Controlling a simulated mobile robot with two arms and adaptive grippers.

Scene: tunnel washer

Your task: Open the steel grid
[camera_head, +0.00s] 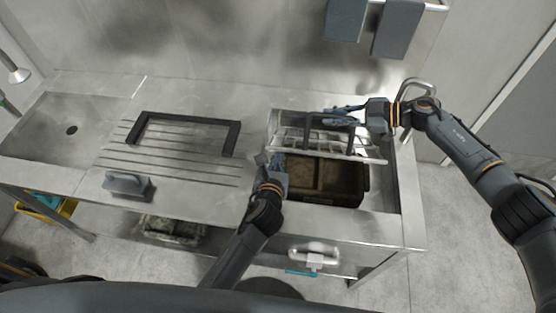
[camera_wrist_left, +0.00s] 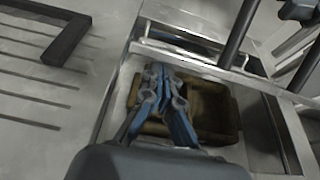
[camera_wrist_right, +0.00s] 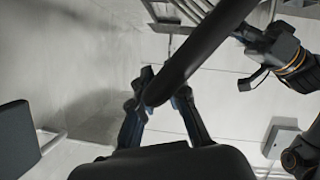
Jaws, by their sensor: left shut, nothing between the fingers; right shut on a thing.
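The steel grid (camera_head: 300,135) is raised and tilted up over the right-hand basin; a black bar handle is fixed across its bars. It shows in the left wrist view as a steel frame (camera_wrist_left: 190,58) with bars. My right gripper (camera_head: 335,113) is shut on the grid's black handle, which crosses between its fingers in the right wrist view (camera_wrist_right: 185,62). My left gripper (camera_head: 272,162) is shut and empty over the left side of the basin, just below the grid's lower edge. A brown container (camera_head: 330,181) sits in the basin under the grid.
A sink (camera_head: 95,125) is at far left. Grey cloths (camera_head: 397,28) hang on the back wall. A curved tap or rail (camera_head: 418,88) stands behind my right arm.

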